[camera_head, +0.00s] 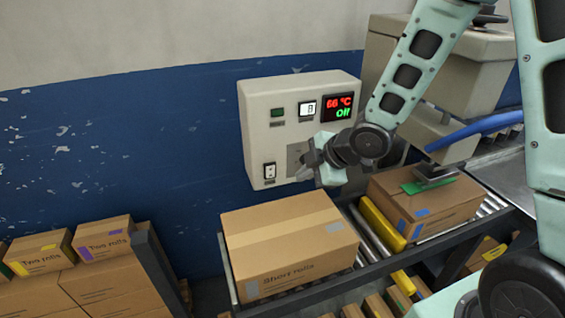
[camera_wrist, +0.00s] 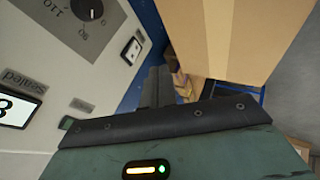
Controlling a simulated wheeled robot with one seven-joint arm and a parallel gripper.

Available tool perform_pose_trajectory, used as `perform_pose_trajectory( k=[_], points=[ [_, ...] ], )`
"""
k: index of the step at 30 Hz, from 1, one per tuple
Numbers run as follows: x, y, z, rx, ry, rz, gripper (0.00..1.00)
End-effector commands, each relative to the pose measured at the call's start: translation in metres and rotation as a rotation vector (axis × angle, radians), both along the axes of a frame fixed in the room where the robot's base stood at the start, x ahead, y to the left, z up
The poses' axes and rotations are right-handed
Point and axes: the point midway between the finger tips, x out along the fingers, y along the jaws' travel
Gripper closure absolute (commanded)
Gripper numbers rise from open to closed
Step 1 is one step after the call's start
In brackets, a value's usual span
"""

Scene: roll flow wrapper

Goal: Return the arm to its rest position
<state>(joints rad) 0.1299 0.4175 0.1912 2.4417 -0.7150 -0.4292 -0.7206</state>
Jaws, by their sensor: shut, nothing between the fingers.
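My arm reaches in from the upper right in the head view. My gripper (camera_head: 312,165) is in front of the lower right part of the beige control box (camera_head: 262,125) on the wall. The gripper is shut and empty. In the wrist view my gripper fingers (camera_wrist: 158,85) are together, with the box's panel (camera_wrist: 60,60) and its dial (camera_wrist: 87,10) close at the left. In the head view the gripper partly hides the dial area. I cannot tell whether the fingers touch the panel. The box's display (camera_head: 338,107) shows 66 °C in red and "Off" in green.
A large "Short rolls" carton (camera_head: 290,245) lies on the conveyor below my gripper. Another carton (camera_head: 425,205) sits under the wrapper machine (camera_head: 470,70), beside a yellow bar (camera_head: 382,222). "Two rolls" cartons (camera_head: 105,238) are stacked at the lower left. The blue wall left of the box is clear.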

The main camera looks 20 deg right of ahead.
Motion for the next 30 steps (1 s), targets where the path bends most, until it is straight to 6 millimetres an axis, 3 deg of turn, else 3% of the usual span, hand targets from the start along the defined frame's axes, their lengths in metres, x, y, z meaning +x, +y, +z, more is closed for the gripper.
perform_pose_trajectory(
  k=[5, 8, 11, 15, 21, 25, 30],
  points=[
    [-0.003, 0.002, 0.003, -0.002, 0.010, -0.010, 1.00],
    [-0.014, 0.015, 0.011, -0.009, 0.063, -0.068, 1.00],
    [-0.042, 0.035, 0.024, -0.016, 0.173, -0.193, 1.00],
    [-0.111, 0.067, 0.044, -0.021, 0.375, -0.417, 1.00],
    [-0.215, 0.092, 0.066, -0.047, 0.629, -0.667, 1.00],
    [-0.251, 0.096, 0.073, -0.067, 0.714, -0.743, 1.00],
    [-0.261, 0.097, 0.075, -0.073, 0.736, -0.763, 1.00]
  ],
)
